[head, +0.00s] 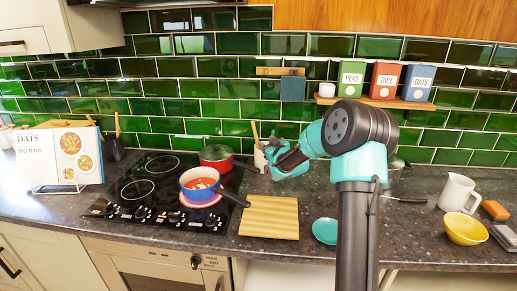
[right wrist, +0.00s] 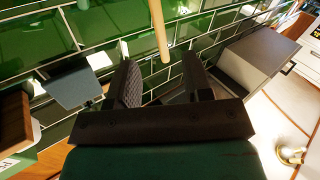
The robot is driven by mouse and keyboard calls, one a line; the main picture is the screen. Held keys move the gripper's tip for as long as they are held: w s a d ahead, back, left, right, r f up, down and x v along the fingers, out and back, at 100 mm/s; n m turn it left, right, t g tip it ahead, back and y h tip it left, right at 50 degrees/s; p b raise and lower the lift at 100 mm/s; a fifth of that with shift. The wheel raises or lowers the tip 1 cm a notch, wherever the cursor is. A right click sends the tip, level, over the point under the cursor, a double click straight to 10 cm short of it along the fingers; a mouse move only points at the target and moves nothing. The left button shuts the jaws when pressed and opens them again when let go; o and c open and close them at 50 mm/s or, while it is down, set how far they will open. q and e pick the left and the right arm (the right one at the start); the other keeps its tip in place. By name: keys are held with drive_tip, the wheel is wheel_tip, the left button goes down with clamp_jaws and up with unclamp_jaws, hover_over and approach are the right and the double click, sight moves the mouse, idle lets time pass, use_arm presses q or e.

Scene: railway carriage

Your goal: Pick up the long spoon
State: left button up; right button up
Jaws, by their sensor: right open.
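A thin pale wooden handle (head: 255,131), which looks like the long spoon's, rises from a light-coloured pot (head: 260,157) by the back wall. The pot is partly hidden by my right gripper (head: 270,157). In the right wrist view, a pale wooden handle (right wrist: 158,28) comes down from the top edge. Its end lies between the two tips of my open right gripper (right wrist: 157,62), with a gap on each side. The spoon's bowl is not visible. My left gripper is in neither view.
A blue pan (head: 200,186) and a red pot (head: 216,157) stand on the hob, left of my right gripper. A wooden board (head: 270,217) and a teal dish (head: 325,231) lie in front. A shelf (head: 375,102) with tins is above right.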

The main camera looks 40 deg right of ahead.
sight(257, 135)
drive_tip(key=w, duration=0.5)
drive_tip(key=w+d, duration=0.1)
drive_tip(key=w, duration=0.1)
drive_tip(key=shift+w+d, duration=0.1)
drive_tip(key=shift+w, duration=0.1)
drive_tip(key=w, duration=0.2)
drive_tip(key=w+d, duration=0.1)
drive_tip(key=w, duration=0.2)
drive_tip(key=shift+c, duration=0.4)
clamp_jaws()
idle(0.4)
